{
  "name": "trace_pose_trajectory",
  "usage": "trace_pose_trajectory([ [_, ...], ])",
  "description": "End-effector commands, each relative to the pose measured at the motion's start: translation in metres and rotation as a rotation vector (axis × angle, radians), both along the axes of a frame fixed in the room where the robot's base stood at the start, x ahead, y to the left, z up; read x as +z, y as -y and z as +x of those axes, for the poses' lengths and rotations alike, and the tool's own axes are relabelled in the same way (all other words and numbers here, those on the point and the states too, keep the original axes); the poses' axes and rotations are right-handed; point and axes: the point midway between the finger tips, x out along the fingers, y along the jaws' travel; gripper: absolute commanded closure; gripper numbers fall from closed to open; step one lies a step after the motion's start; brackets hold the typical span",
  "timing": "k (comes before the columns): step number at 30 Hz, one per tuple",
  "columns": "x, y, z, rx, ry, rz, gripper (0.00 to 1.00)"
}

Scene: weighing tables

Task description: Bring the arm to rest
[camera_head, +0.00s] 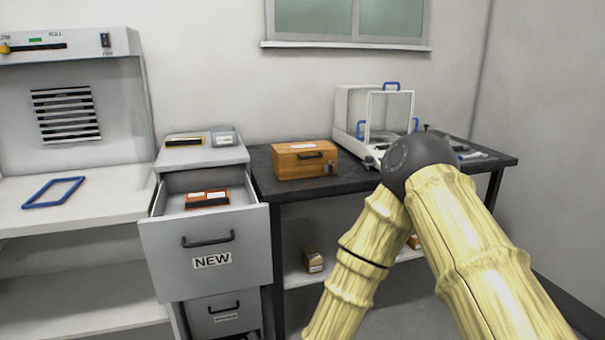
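My arm (470,250), with yellow bamboo-like links and a dark grey joint, rises from the bottom right of the head view. It bends at the joint in front of the right part of the dark table. One link runs down to the bottom edge of the picture. My gripper is not in the picture, so what it holds cannot be seen.
A grey cabinet (155,235) has its top drawer, labelled NEW, pulled open with an orange-brown box (207,198) inside. A wooden box (291,167) and a glass-sided balance (350,110) stand on the dark table (264,180). A blue frame (53,192) lies on the left bench.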

Motion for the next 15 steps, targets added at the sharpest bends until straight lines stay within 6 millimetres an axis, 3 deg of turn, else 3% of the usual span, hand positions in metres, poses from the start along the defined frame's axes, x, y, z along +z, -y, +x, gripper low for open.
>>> trace_pose_trajectory([
  [1, -0.025, 0.016, -0.008, 0.018, -0.045, -0.064, 0.68],
  [6, -0.098, 0.072, -0.041, 0.097, -0.191, -0.28, 0.68],
  [15, -0.199, 0.182, -0.128, 0.272, -0.476, -0.599, 0.68],
])
